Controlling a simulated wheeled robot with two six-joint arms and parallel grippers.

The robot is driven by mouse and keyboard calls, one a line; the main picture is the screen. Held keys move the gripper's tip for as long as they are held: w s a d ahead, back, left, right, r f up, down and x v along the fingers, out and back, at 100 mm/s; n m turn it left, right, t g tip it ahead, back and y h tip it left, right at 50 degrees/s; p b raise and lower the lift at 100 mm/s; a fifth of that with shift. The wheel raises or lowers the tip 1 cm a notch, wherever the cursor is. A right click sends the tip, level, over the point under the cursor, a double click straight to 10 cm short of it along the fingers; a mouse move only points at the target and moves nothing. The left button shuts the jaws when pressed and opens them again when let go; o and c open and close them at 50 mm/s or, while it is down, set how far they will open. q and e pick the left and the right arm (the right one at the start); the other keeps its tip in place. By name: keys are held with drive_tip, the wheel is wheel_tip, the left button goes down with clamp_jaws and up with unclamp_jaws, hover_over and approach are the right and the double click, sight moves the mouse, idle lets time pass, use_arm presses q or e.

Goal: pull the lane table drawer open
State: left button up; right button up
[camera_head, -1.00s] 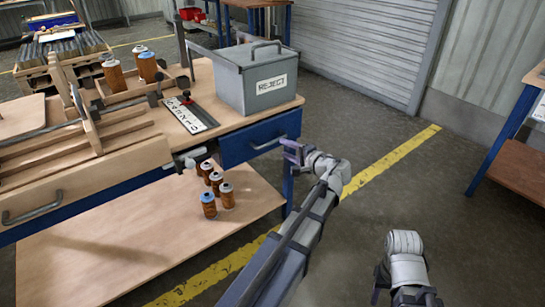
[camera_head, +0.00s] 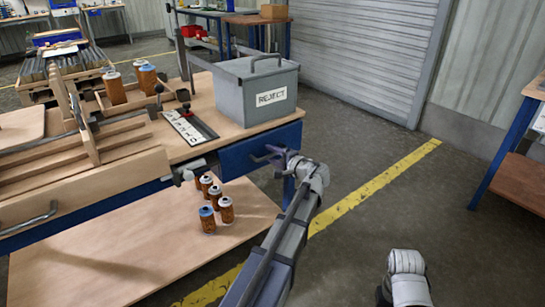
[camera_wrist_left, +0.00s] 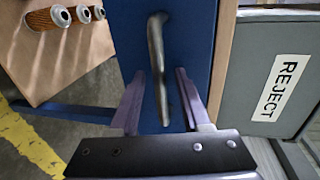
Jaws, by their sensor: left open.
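The blue drawer (camera_head: 243,158) is set under the right end of the wooden lane table (camera_head: 225,124) and looks shut. Its grey bar handle (camera_wrist_left: 158,62) runs between the two fingers of my left gripper (camera_wrist_left: 163,100) in the left wrist view. The fingers are apart, one on each side of the handle, with gaps showing. In the head view my left gripper (camera_head: 284,156) is at the drawer front by the handle (camera_head: 264,156). My right arm shows at the lower right, but its fingers are out of the picture.
A grey REJECT bin (camera_head: 257,90) stands on the table above the drawer. Several orange cartridges (camera_head: 208,219) stand on the lower shelf (camera_head: 130,250), left of my left arm. The floor right of the table is clear, with a yellow line (camera_head: 375,188).

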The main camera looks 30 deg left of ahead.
use_arm(q)
drive_tip(key=shift+c, duration=0.2)
clamp_jaws()
idle(1.3)
